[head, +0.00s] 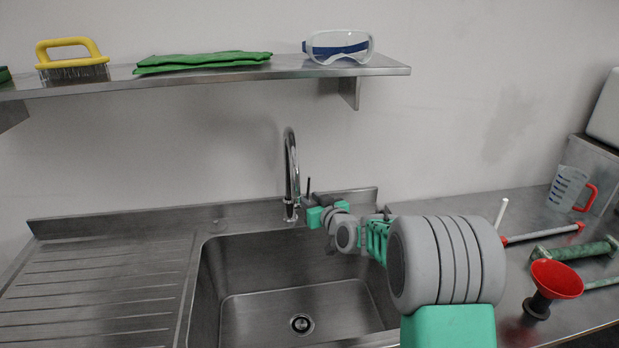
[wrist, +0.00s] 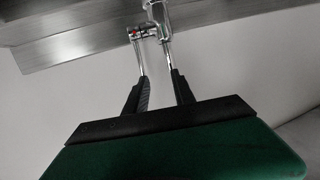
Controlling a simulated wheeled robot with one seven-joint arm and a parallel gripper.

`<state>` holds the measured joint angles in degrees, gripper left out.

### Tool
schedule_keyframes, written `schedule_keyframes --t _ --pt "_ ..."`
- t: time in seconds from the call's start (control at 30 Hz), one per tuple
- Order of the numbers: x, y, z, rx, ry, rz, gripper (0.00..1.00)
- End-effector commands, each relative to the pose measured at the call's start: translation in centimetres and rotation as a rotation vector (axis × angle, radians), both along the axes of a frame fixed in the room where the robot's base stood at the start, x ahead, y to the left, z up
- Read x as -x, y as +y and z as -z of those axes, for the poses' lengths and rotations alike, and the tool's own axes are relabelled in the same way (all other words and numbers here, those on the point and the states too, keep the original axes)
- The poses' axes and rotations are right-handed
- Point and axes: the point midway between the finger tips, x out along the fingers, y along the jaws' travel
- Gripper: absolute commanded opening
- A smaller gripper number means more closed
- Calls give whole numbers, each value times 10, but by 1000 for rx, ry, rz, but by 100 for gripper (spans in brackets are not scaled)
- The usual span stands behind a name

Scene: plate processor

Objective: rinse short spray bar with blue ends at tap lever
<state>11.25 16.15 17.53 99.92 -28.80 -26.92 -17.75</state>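The chrome tap (head: 291,165) rises behind the sink, with a thin dark upright lever (head: 308,186) on its right. My arm reaches across the sink's right side, and its far end is close beside the tap base. In the wrist view my gripper (wrist: 159,75) has its two dark fingers spread apart, with no bar between them. The tap body (wrist: 160,15) is just beyond the fingertips, and thin metal rods run near both tips. I cannot tell whether the fingers touch the lever. No spray bar with blue ends shows in either view.
The steel sink (head: 215,270) is empty, with a ribbed drainboard (head: 95,290) at left. On the right counter are a red-ended bar (head: 545,234), green bars (head: 575,250), a red funnel (head: 557,279) and a measuring jug (head: 568,188). A shelf (head: 220,73) holds a brush, green cloth and goggles.

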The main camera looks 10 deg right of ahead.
Motion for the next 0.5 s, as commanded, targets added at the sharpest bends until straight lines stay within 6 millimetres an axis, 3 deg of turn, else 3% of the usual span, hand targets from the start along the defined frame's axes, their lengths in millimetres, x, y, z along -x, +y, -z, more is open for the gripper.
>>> schedule_keyframes --t 0.07,0.2,0.5 --pt "-21 -16 3 -39 -99 31 31" --pt "-35 -29 1 -72 -196 64 31" --pt "-83 -18 -1 -73 -202 63 31"
